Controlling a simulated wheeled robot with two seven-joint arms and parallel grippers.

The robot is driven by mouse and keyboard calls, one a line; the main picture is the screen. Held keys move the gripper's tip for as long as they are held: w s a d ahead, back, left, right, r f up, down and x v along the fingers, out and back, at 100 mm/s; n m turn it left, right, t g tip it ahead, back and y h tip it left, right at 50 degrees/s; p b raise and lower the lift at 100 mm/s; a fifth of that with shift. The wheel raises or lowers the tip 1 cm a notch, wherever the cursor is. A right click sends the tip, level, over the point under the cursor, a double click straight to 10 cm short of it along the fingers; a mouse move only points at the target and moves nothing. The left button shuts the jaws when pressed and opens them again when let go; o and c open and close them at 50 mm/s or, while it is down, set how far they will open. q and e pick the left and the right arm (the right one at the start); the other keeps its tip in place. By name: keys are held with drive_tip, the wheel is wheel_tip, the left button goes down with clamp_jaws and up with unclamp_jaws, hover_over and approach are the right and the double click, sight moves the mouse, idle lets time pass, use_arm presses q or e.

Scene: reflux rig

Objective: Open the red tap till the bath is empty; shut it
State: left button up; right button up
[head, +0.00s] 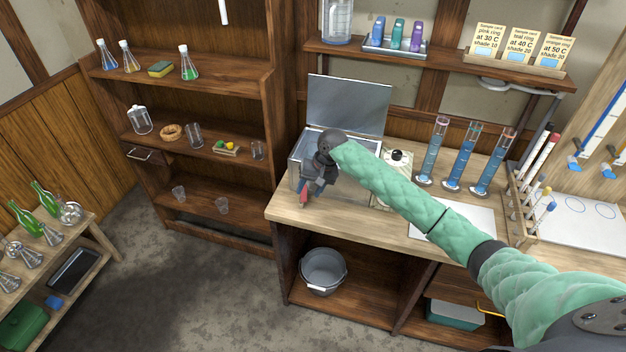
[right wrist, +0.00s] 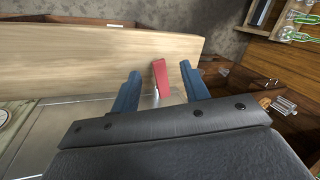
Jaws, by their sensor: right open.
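The red tap (head: 303,198) is at the front of the metal bath (head: 296,168), by the front edge of the bench. In the right wrist view the red tap handle (right wrist: 161,76) shows between my two blue fingers, with space on both sides. My right gripper (head: 309,187) is open around or just short of the handle; the exact depth I cannot tell. The bath's lid (head: 348,103) stands open. The bath's inside is mostly hidden behind my wrist, so its water level does not show. My left gripper is not in view.
A grey bucket (head: 323,270) stands on the shelf below the tap. Behind my right arm are a white-topped device (head: 397,158) and several tall cylinders of blue liquid (head: 461,160). A rack of tubes (head: 524,200) stands right. The floor to the left of the bench is clear.

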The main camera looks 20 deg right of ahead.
sight(304, 196)
drive_tip(key=shift+m, duration=0.3)
drive_tip(key=shift+w+a+f, duration=0.2)
drive_tip(key=shift+w+f, duration=0.3)
drive_tip(key=shift+f, duration=0.6)
drive_tip(key=shift+w+a+f, duration=0.15)
drive_tip(key=shift+w+f, duration=0.3)
drive_tip(key=shift+f, duration=0.6)
drive_tip(key=shift+w+a+f, duration=0.2)
drive_tip(key=shift+w+f, duration=0.3)
drive_tip(key=shift+f, duration=0.6)
drive_tip(key=shift+r, duration=0.1)
clamp_jaws()
use_arm(q)
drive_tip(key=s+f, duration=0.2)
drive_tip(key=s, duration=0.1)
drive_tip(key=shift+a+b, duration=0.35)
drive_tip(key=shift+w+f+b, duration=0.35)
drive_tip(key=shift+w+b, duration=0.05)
drive_tip(key=shift+b, duration=0.15)
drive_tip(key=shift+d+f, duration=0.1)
use_arm(e)
drive_tip(key=shift+n+b, duration=0.4)
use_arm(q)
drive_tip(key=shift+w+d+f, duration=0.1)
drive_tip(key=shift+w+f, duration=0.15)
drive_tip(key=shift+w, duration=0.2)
